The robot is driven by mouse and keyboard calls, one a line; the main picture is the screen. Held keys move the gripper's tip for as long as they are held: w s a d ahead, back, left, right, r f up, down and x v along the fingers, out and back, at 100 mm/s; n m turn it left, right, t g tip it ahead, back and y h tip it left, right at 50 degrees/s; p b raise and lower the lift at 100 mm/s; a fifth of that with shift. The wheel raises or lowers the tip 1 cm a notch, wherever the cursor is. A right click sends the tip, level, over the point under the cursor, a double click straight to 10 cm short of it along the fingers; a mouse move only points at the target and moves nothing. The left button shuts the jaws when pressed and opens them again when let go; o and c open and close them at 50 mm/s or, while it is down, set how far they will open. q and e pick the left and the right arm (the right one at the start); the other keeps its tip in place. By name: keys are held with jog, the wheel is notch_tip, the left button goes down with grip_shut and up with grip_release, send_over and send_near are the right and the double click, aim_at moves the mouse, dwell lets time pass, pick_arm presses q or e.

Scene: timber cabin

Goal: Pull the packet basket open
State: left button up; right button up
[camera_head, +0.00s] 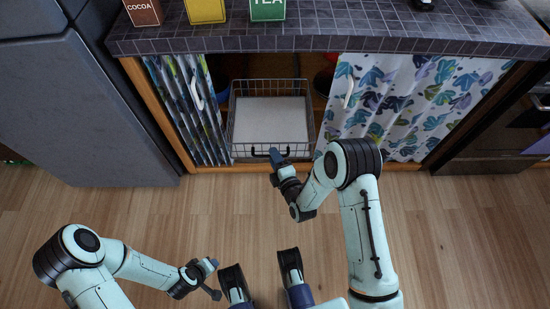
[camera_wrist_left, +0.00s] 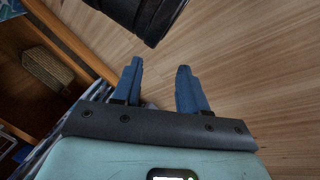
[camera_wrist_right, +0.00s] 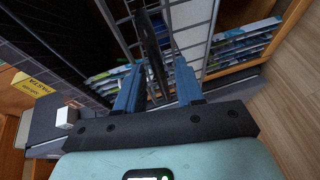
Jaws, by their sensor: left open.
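The packet basket (camera_head: 232,125) is a wire basket with a pale bottom, in the open bay under the counter. Its dark handle (camera_head: 258,152) is at the front. My right gripper (camera_head: 276,156) is at this handle. In the right wrist view, the dark handle (camera_wrist_right: 149,40) runs between the fingers of my right gripper (camera_wrist_right: 158,82), which stand apart. Whether either finger touches it is unclear. My left gripper (camera_head: 213,279) is open and empty above the floor, well away from the basket; it also shows in the left wrist view (camera_wrist_left: 158,80).
Patterned curtains hang left (camera_head: 187,110) and right (camera_head: 400,105) of the bay. The tiled counter (camera_head: 330,32) above carries cocoa (camera_head: 143,11), yellow and tea (camera_head: 267,10) boxes. A grey cabinet (camera_head: 85,105) stands left. The wooden floor (camera_head: 140,215) before the bay is clear.

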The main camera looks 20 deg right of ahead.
pick_arm(q)
jog(key=shift+g+h, duration=0.3)
jog(key=shift+g, duration=0.2)
jog(key=s, duration=0.1)
jog(key=s+d+r+p, duration=0.1)
jog(key=s+r+p, duration=0.1)
jog(key=shift+s+d+r, duration=0.1)
jog(key=shift+d, duration=0.2)
pick_arm(e)
jog(key=v, duration=1.3)
jog(key=shift+s, duration=0.2)
